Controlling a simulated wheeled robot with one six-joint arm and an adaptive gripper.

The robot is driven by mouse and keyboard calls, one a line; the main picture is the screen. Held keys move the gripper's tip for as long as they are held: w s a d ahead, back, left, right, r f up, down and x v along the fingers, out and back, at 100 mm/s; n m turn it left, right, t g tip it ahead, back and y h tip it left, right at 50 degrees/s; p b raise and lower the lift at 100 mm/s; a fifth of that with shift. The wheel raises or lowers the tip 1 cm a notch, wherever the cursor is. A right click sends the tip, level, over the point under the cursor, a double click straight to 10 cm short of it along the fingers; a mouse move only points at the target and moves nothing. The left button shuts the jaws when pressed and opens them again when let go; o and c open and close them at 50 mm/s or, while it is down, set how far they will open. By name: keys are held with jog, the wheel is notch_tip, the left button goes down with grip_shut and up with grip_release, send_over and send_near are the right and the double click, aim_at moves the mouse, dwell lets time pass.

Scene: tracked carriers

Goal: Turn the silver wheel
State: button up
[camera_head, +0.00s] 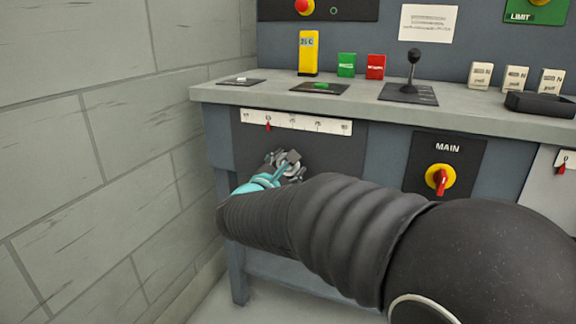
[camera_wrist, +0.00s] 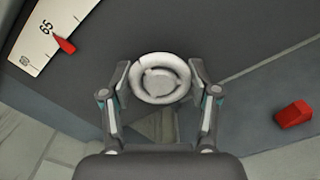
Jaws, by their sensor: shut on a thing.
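The silver wheel (camera_wrist: 159,78) is a round pale ring with a hub, on a dark panel. In the wrist view it sits between the two fingers of my gripper (camera_wrist: 159,80), which are shut on its left and right rim. In the head view my gripper (camera_head: 277,168) is at the panel under the bench top, and it and my arm hide most of the wheel. A white scale (camera_head: 296,122) with a red pointer (camera_head: 268,126) is above the wheel. In the wrist view the scale (camera_wrist: 45,32) shows "65" near the red pointer (camera_wrist: 64,44).
The bench top (camera_head: 450,112) holds a yellow block (camera_head: 308,53), green and red blocks, a black lever (camera_head: 413,72) and white switches. A MAIN panel with a red and yellow knob (camera_head: 440,179) is right of the wheel. A block wall (camera_head: 100,130) stands close on the left.

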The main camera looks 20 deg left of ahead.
jog(key=o, duration=1.2)
jog(key=shift+c, duration=0.2)
jog(key=s+a, duration=0.1)
jog(key=s, duration=1.1)
